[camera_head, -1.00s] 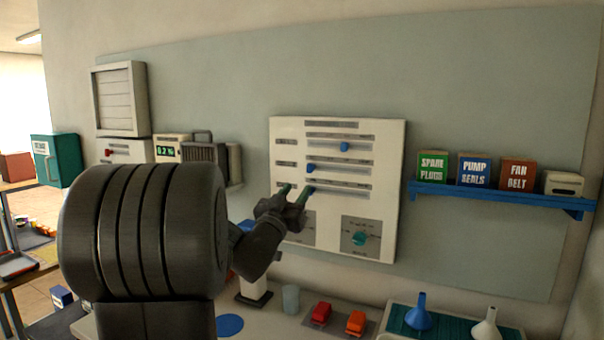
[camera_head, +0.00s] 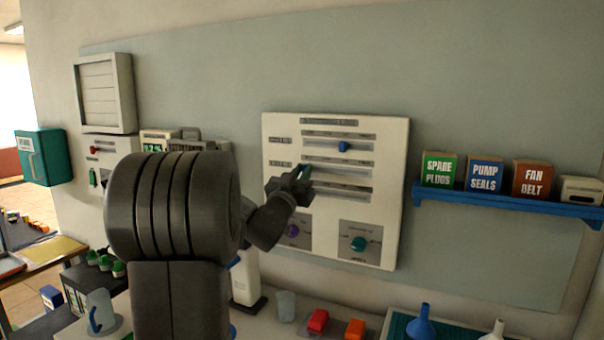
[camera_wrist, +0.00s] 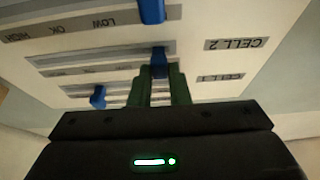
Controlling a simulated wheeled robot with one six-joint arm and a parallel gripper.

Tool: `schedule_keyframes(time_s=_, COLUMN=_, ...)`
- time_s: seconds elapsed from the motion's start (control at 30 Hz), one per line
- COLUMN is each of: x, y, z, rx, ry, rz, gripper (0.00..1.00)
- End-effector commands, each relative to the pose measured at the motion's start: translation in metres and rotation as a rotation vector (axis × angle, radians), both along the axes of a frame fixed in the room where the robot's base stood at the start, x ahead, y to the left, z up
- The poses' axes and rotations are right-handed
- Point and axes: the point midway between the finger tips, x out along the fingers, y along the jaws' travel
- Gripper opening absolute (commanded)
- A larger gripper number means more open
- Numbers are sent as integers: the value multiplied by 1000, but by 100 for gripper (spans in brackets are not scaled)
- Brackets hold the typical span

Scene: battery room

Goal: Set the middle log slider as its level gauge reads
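A white wall panel (camera_head: 390,200) carries three horizontal sliders. In the head view the top slider's blue knob (camera_head: 343,146) sits right of the track's middle. My gripper (camera_head: 298,178) is at the panel's left half and hides the middle and bottom knobs there. The wrist view is upside down. It shows the middle blue knob (camera_wrist: 159,60) between the green fingertips of my gripper (camera_wrist: 160,76), which lie close against both its sides. The bottom knob (camera_wrist: 151,10) and top knob (camera_wrist: 97,97) are clear of the fingers. A scale reads LOW, OK, HIGH. No level gauge is readable.
Below the sliders are a teal knob (camera_head: 358,243) and a purple knob (camera_head: 293,231). A blue shelf (camera_head: 500,200) with boxes juts out at right. The counter below holds a cup (camera_head: 286,306), red and orange blocks, and funnels. A meter stands at left.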

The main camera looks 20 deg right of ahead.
Motion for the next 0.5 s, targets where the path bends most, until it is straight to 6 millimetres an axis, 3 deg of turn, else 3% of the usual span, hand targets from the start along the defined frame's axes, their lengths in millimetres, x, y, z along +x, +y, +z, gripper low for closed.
schedule_keyframes(time_s=0.27, x=-9, y=-8, z=-3, rx=-2, ry=-1, rz=-2, gripper=0)
schedule_keyframes(time_s=0.5, x=-50, y=-43, z=-5, rx=-2, ry=-4, rz=-5, gripper=0)
